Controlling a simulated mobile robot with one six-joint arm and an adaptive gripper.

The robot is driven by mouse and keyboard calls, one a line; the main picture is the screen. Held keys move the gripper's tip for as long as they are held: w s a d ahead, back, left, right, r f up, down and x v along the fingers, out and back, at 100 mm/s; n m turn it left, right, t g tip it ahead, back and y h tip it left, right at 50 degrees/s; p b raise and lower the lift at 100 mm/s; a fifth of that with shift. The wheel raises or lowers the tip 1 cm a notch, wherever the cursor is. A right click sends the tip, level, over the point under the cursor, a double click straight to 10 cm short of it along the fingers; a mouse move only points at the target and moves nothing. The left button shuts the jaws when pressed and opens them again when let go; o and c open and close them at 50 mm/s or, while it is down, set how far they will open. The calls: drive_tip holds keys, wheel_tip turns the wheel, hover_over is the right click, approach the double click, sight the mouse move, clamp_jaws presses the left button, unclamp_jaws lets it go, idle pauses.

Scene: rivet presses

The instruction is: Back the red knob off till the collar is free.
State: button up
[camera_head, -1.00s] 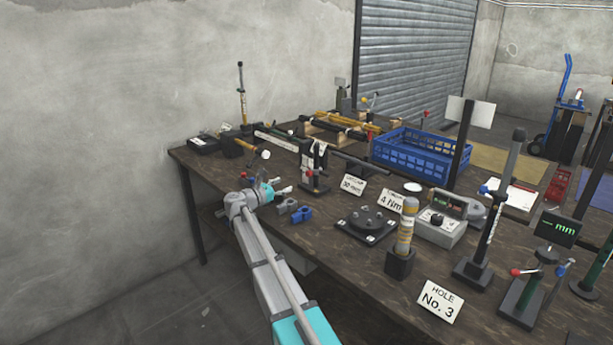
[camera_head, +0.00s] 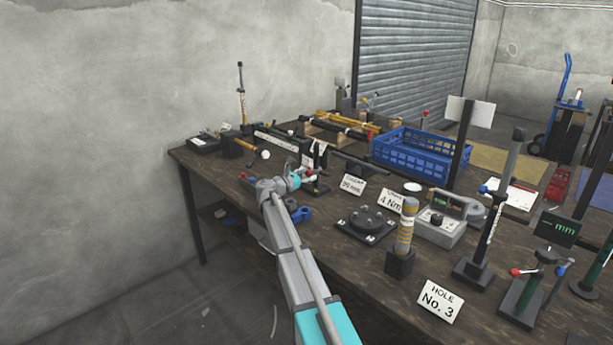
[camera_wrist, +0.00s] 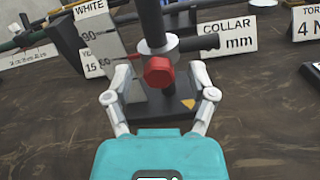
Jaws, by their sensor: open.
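The red knob (camera_wrist: 158,71) is a faceted head on the front of a pale metal collar (camera_wrist: 158,45). The collar is around a dark upright post (camera_wrist: 151,18), which stands on a dark base (camera_wrist: 160,108) and also shows in the head view (camera_head: 320,160). My gripper (camera_wrist: 159,69) is open, with one finger on each side of the knob. Gaps show between the fingers and the knob; I cannot tell how deep the fingers reach.
A black side bar (camera_wrist: 199,43) sticks out right of the collar. A white scale card (camera_wrist: 100,45) stands close on the left, and a collar card (camera_wrist: 229,36) behind right. Blue clamp-like parts (camera_head: 300,214) lie near the table's front edge. A blue crate (camera_head: 410,150) stands behind right.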

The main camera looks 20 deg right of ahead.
drive_tip(key=shift+d, duration=0.1)
clamp_jaws()
idle(0.5)
